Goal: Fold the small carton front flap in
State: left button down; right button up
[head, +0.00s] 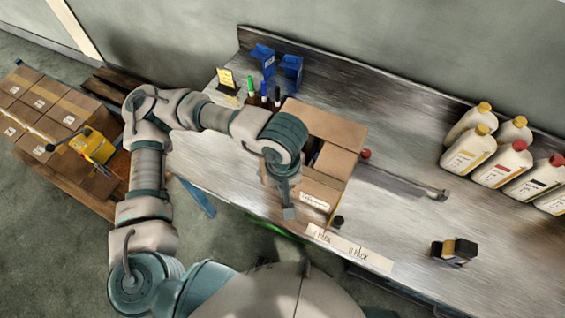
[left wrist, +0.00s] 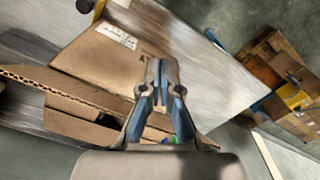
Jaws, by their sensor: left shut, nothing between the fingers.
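The small carton (head: 319,190) stands on the metal bench in front of me, with cardboard flaps spread at its top. Its back flap (head: 325,122) stands out toward the wall. A white label shows on its front side in the head view and in the left wrist view, where the carton (left wrist: 95,57) fills the left and middle. My left gripper (head: 288,212) is shut and empty, over the carton's front edge. In the left wrist view the gripper (left wrist: 160,97) points at the cardboard; whether it touches is unclear. The carton's inside is partly hidden by my arm. My right gripper is not in view.
Several white bottles (head: 468,149) stand at the right of the bench. Blue bins (head: 291,68) and dark bottles (head: 264,97) stand behind the carton. A small black and yellow item (head: 454,251) lies front right. Stacked boxes (head: 48,113) stand on a pallet at left.

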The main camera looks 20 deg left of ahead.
pick_arm(q)
jog(key=shift+w, duration=0.1)
jog(key=w+b, duration=0.1)
jog(key=w, duration=0.2)
jog(key=w+d+b, duration=0.1)
jog(key=w, duration=0.2)
jog(key=w+d+b, duration=0.1)
jog(key=w, duration=0.3)
jog(key=shift+f+b, duration=0.15)
jog(key=shift+b, duration=0.25)
jog(key=w, duration=0.2)
jog(key=w+d, duration=0.1)
jog(key=w, duration=0.4)
jog(key=shift+d, duration=0.3)
jog(key=shift+a, duration=0.1)
jog(key=shift+a, duration=0.1)
